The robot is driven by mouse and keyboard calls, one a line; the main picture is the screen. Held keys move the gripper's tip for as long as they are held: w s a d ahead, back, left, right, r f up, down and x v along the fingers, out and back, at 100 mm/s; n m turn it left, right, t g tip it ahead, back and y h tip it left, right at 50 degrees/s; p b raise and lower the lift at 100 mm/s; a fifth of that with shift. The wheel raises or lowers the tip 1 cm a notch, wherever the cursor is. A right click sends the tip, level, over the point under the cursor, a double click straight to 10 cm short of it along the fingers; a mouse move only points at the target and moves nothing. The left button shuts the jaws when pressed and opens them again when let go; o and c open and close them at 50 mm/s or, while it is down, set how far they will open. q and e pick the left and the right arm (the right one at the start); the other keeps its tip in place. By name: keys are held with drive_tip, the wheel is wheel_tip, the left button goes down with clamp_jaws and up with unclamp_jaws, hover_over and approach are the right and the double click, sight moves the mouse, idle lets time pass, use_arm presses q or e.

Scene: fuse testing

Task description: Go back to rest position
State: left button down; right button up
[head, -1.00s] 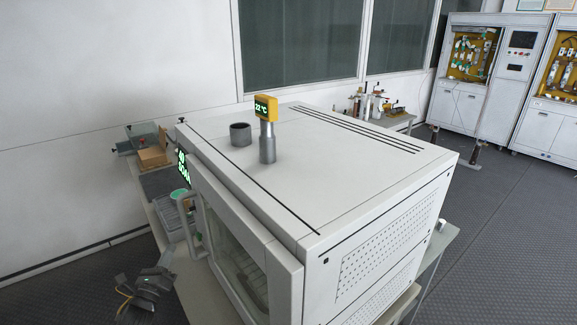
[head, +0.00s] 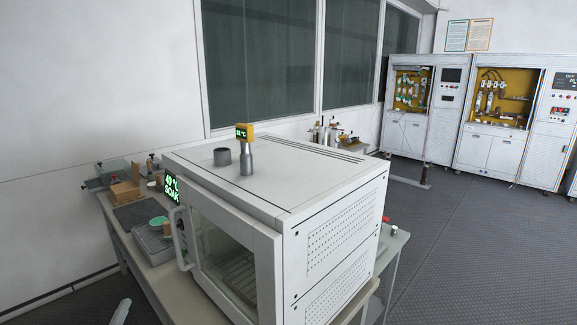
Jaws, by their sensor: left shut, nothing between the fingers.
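A pale, narrow part of my left gripper (head: 121,312) shows at the bottom left edge, low in front of the table. It is shut and empty; most of it and its arm are cut off by the frame. It is apart from the white oven (head: 275,178), which stands on the table with its glass-windowed door shut. My right gripper is not in view.
The oven's green display (head: 172,190) reads SOAK. Trays and a brown box (head: 124,193) lie left on the table (head: 142,268).

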use_arm(q)
wheel_tip(320, 180, down, 18)
drive_tip(key=s+a+n+g+y, duration=0.25)
drive_tip(key=n+g, duration=0.35)
drive_tip(key=n, duration=0.6)
drive_tip(key=s+d+f+n+g+h, duration=0.1)
drive_tip(key=s+f+n+g, duration=0.3)
drive_tip(key=f, duration=0.5)
drive_tip(key=s+d+f+n+g, duration=0.1)
drive_tip(key=s+f+n, duration=0.2)
drive_tip(key=s+f, duration=0.4)
drive_tip(key=s+d+f+n+g+h, duration=0.1)
drive_tip(key=s+d+f+n+g, duration=0.2)
drive_tip(key=s+f, duration=0.4)
drive_tip(key=s+d+f+n+g, duration=0.2)
drive_tip(key=s+d+f, duration=0.2)
drive_tip(key=s+f, duration=0.3)
drive_tip(key=s+d+f+n+g+h, duration=0.1)
drive_tip(key=s+d+f+g, duration=0.1)
drive_tip(key=s+d, duration=0.5)
drive_tip(key=s+d+f+n+g+h, duration=0.1)
drive_tip(key=s+d+f, duration=0.3)
drive_tip(key=s+d, duration=0.4)
drive_tip(key=s+g, duration=0.1)
drive_tip(key=s, duration=0.3)
drive_tip(key=shift+s, duration=0.4)
